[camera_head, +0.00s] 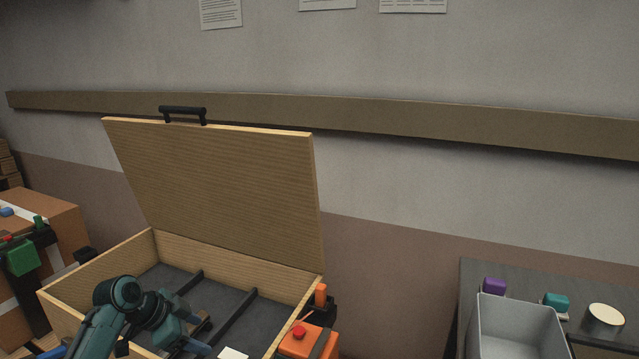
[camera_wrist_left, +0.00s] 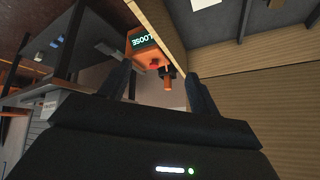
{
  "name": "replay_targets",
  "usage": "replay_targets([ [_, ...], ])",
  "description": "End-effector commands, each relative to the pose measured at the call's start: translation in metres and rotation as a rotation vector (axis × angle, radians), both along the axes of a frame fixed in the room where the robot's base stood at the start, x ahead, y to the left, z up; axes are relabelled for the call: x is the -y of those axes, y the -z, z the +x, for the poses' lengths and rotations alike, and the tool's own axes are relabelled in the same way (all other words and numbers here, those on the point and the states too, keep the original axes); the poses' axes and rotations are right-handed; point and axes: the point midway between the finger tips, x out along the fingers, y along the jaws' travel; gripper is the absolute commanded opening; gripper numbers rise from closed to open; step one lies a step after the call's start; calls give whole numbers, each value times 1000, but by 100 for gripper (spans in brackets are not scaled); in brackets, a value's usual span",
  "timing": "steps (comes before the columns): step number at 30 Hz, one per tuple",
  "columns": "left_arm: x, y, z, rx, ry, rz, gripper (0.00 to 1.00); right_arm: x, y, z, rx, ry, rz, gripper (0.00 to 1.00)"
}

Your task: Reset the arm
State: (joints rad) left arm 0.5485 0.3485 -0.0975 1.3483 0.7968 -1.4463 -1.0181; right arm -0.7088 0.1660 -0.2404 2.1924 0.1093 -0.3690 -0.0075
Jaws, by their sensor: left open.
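My left arm (camera_head: 102,328) reaches up from the lower left over the open wooden box (camera_head: 75,283). My right gripper is not in view.
The box's hinged lid (camera_head: 215,190) stands raised, with a black handle (camera_head: 183,111) on top. Dark dividers cross the box floor. At right, a grey bin (camera_head: 515,325), purple block (camera_head: 494,285), teal block (camera_head: 556,301) and pale round item (camera_head: 606,316) are on a dark table.

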Motion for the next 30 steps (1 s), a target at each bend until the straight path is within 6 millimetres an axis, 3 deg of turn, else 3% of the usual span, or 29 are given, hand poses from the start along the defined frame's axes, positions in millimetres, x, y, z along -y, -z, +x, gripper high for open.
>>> replay_targets([
  [5,-44,-20,54,207,-394,26,63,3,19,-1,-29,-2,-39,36],
  [9,-77,-56,88,442,-648,-19,63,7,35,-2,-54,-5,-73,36],
  [13,-95,-94,106,652,-777,-98,63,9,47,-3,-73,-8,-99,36],
  [18,-102,-142,115,892,-829,-231,63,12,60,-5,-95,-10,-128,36],
  [19,-99,-142,113,909,-826,-249,63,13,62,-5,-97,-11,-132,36],
  [21,-82,-107,98,853,-807,-241,63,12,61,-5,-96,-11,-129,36],
  [26,-50,-49,59,767,-768,-243,63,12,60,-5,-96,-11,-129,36],
  [30,-14,8,8,667,-733,-256,63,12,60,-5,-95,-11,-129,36],
])
